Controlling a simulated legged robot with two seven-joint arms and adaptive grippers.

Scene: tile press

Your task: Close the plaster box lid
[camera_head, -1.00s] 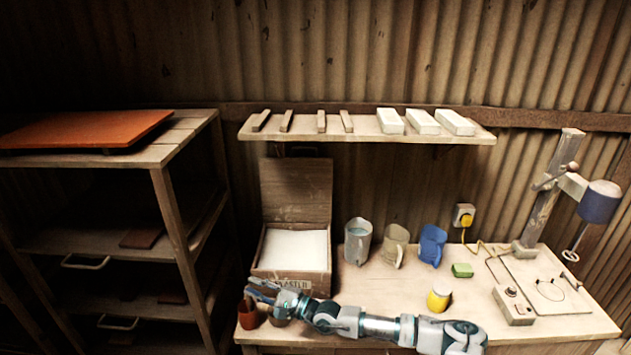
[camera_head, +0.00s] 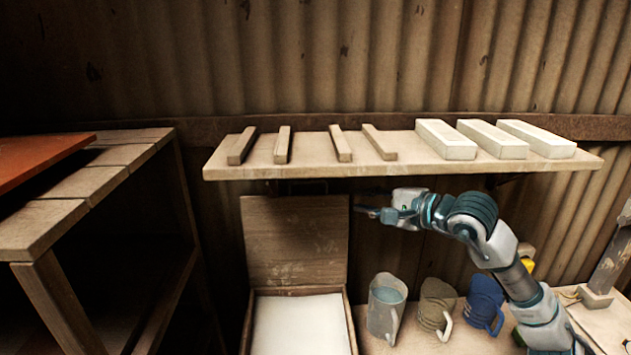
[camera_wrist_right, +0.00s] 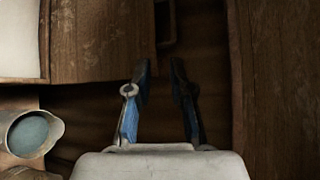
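The plaster box (camera_head: 351,325) stands on the bench at the lower middle of the head view, with white plaster inside. Its wooden lid (camera_head: 295,240) is open and stands upright at the back of the box. The lid also shows in the wrist view (camera_wrist_right: 100,40), beside the white plaster. My right gripper (camera_head: 366,212) is raised at the right edge of the lid, near its upper corner. In the wrist view its blue fingers (camera_wrist_right: 160,70) are apart with nothing between them. Whether a finger touches the lid I cannot tell. My left gripper is out of view.
A wall shelf (camera_head: 320,165) with wooden bars and white blocks is just above the lid and my right gripper. A grey jug (camera_head: 385,308), a beige mug (camera_head: 435,305) and a blue mug (camera_head: 484,303) stand right of the box, below my arm. A wooden rack (camera_head: 60,220) is at left.

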